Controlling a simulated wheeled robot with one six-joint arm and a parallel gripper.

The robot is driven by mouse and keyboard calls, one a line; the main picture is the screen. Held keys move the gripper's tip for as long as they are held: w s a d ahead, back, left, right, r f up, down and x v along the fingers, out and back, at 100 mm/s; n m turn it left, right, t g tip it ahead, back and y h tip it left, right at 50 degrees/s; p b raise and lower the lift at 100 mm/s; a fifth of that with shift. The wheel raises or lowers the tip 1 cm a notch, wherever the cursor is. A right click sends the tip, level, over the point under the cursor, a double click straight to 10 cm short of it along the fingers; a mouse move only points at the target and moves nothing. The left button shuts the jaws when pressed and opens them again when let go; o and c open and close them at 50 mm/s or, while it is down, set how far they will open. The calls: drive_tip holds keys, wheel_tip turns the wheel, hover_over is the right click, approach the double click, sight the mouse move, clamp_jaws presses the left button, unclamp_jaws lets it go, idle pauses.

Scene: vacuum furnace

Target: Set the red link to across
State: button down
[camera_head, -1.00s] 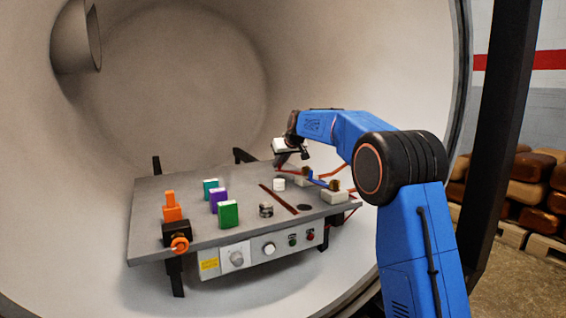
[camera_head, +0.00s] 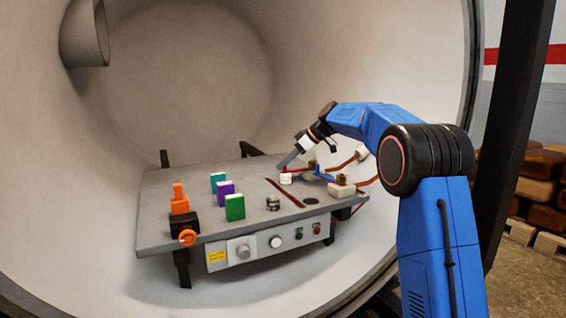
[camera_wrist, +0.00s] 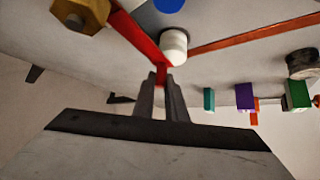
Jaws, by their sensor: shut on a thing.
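The red link (camera_head: 298,169) is a flat red bar on the right part of the grey table. In the wrist view it (camera_wrist: 138,35) runs from a brass hex nut (camera_wrist: 82,12) at upper left down to my fingertips. My gripper (camera_wrist: 162,80) is shut on its free end; the fingertips (camera_head: 283,164) also show in the head view. A white round post (camera_wrist: 173,45) stands right beside the held end; I cannot tell whether they touch.
A dark red strip (camera_head: 285,193) crosses the table. Teal (camera_head: 218,182), purple (camera_head: 226,192) and green (camera_head: 235,207) blocks stand left of it, with an orange-handled clamp (camera_head: 181,212) at far left. Red cables leave the right side. The curved chamber wall surrounds the table.

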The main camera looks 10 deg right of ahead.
drive_tip(key=shift+s+d+n+g, duration=0.25)
drive_tip(key=shift+s+n+g, duration=0.25)
drive_tip(key=shift+s+n, duration=0.25)
drive_tip(key=c, duration=1.8)
unclamp_jaws()
drive_tip(key=shift+o, duration=0.2)
drive_tip(key=shift+d, duration=0.1)
drive_tip(key=v, duration=1.7)
drive_tip(key=shift+d, duration=0.35)
